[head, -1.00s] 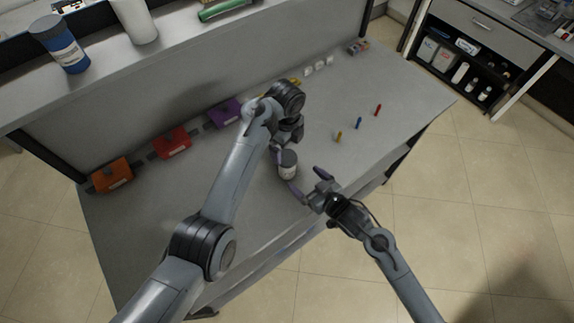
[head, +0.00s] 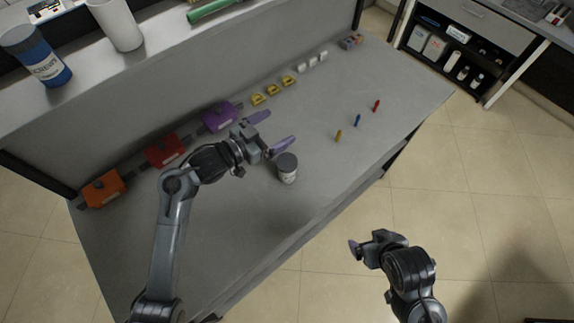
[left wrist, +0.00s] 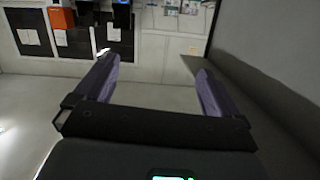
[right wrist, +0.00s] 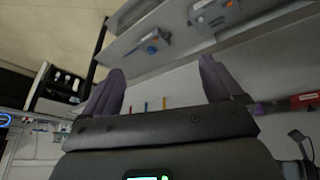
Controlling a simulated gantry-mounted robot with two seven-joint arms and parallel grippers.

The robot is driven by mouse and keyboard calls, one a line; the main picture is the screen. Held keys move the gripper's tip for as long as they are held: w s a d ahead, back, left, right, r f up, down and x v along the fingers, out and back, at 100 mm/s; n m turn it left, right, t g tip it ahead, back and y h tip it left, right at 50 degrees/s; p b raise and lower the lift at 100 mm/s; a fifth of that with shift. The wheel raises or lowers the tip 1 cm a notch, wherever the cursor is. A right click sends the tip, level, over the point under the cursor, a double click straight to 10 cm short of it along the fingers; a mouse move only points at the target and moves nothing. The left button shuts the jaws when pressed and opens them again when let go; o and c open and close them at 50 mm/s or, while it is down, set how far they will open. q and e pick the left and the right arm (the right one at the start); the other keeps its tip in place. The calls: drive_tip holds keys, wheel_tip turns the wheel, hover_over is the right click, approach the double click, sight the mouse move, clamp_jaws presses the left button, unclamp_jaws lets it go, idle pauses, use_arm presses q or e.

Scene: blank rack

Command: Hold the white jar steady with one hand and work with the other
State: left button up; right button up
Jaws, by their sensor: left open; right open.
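The white jar (head: 288,175) with a dark grey lid stands upright on the grey bench near its front edge. My left gripper (head: 276,130) is open and empty, just above and left of the jar in the head view, one finger close to the lid. Whether that finger touches the jar I cannot tell. The left wrist view shows its two purple fingers (left wrist: 156,66) spread with nothing between. My right gripper (head: 362,243) is off the bench's front edge, apart from the jar. The right wrist view shows its fingers (right wrist: 162,68) open and empty.
Orange (head: 103,188), red (head: 166,150) and purple (head: 219,117) blocks line the back of the bench, then yellow pieces (head: 272,90) and white pieces (head: 312,61). Yellow (head: 338,136), blue (head: 358,120) and red (head: 376,105) pegs stand right of the jar. The bench's front left is clear.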

use_arm(q)
drive_tip(key=g+y, duration=0.1)
approach(291, 161)
drive_tip(key=shift+w+a+f+n, duration=0.3)
drive_tip(key=shift+w+f, duration=0.25)
drive_tip(key=shift+w, duration=0.1)
drive_tip(key=shift+s+f+b+x, duration=0.1)
drive_tip(key=shift+f+x, duration=0.05)
drive_tip(key=shift+x, duration=1.65)
drive_tip(key=shift+s+f+b+x, duration=0.1)
drive_tip(key=shift+x, duration=1.65)
drive_tip(key=shift+s+f+b+x, duration=0.1)
drive_tip(key=shift+f+x, duration=0.05)
drive_tip(key=shift+x, duration=1.65)
drive_tip(key=shift+d, duration=0.1)
use_arm(e)
drive_tip(key=s+f+g, duration=0.1)
drive_tip(key=s+f, duration=0.3)
drive_tip(key=s, duration=0.2)
drive_tip(key=shift+d+m, duration=0.3)
drive_tip(key=shift+d, duration=0.05)
use_arm(q)
drive_tip(key=shift+c, duration=0.3)
use_arm(e)
drive_tip(key=shift+s, duration=0.1)
use_arm(q)
drive_tip(key=c, duration=1)
